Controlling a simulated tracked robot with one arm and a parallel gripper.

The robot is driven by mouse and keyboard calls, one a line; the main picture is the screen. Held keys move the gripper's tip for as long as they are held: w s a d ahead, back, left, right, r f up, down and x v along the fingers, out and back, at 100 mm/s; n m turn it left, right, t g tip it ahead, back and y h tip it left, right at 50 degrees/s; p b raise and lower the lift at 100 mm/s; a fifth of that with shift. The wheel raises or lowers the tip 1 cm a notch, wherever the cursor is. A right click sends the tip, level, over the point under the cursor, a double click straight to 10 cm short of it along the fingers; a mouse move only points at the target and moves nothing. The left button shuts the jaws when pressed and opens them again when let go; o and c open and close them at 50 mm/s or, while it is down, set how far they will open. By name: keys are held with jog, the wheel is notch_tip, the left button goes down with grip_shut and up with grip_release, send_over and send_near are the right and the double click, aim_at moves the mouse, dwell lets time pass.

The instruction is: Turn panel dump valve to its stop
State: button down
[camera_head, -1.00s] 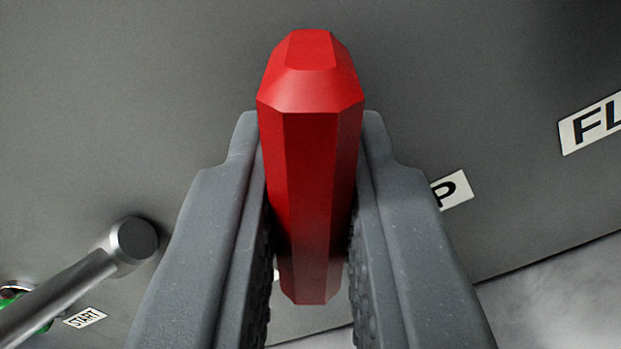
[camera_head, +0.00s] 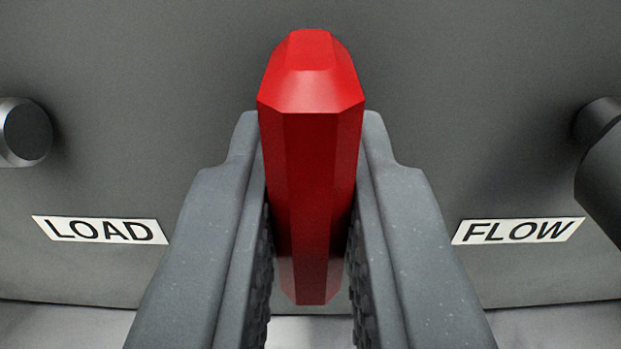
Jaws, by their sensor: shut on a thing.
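The red valve handle (camera_head: 311,160), a long faceted bar, stands upright in the middle of the view. My gripper (camera_head: 311,220) is shut on it, with one grey finger against each side. The handle's upper end sticks out past the fingertips. The label under the handle is hidden by the handle and fingers, so I cannot read the valve's name. The grey panel (camera_head: 180,100) fills the background behind the handle.
A LOAD label (camera_head: 100,230) is on the panel at left, below a round grey knob end (camera_head: 22,132). A FLOW label (camera_head: 517,231) is at right, below a dark cylindrical part (camera_head: 603,160) at the right edge. The panel's lower edge crosses the bottom.

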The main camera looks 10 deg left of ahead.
jog(key=shift+w+r, duration=0.1)
jog(key=shift+r, duration=0.15)
jog(key=c, duration=1.4)
grip_release()
jog(key=shift+c, duration=0.2)
jog(key=shift+f, duration=0.1)
